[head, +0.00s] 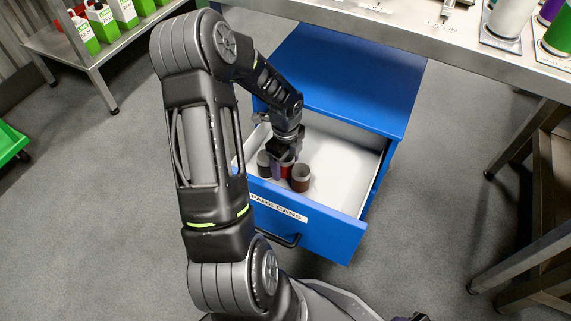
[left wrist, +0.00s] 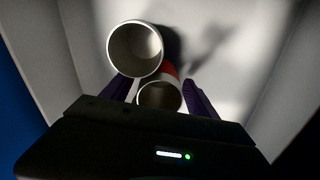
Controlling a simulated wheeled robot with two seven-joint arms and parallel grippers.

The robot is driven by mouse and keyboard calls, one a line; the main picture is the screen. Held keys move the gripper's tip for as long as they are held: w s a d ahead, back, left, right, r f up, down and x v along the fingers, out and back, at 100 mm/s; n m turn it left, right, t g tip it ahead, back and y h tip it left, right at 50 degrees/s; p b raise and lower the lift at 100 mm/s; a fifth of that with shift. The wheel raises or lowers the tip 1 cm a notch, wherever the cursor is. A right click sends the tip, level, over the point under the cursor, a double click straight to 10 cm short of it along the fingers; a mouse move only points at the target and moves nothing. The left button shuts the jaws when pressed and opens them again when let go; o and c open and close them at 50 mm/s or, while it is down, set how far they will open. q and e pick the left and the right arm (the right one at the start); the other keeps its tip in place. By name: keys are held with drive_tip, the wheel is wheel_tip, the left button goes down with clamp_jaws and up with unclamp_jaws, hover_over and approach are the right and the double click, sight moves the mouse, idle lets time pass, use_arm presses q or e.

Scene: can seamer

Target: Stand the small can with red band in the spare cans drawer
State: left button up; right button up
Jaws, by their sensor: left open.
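The spare cans drawer (head: 325,222) is pulled open, blue-fronted with a white inside. A can with a red band (head: 288,169) is in it, between the fingers of my left gripper (head: 284,158). In the left wrist view this can (left wrist: 160,96) shows its open mouth and some red, with purple fingers on both sides. My left gripper is open around it, low in the drawer. The can looks upright; its base is hidden.
The drawer's right part is bare. The blue cabinet top (head: 350,75) lies behind it, below a steel bench (head: 430,32) with larger cans on pads (head: 501,40). A shelf of green containers (head: 103,22) stands at the upper left. A dark part at the bottom edge is unclear.

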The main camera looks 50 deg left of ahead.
use_arm(q)
wheel_tip(320, 180, up, 10)
drive_tip(key=p, duration=0.4)
drive_tip(key=shift+r, duration=0.4)
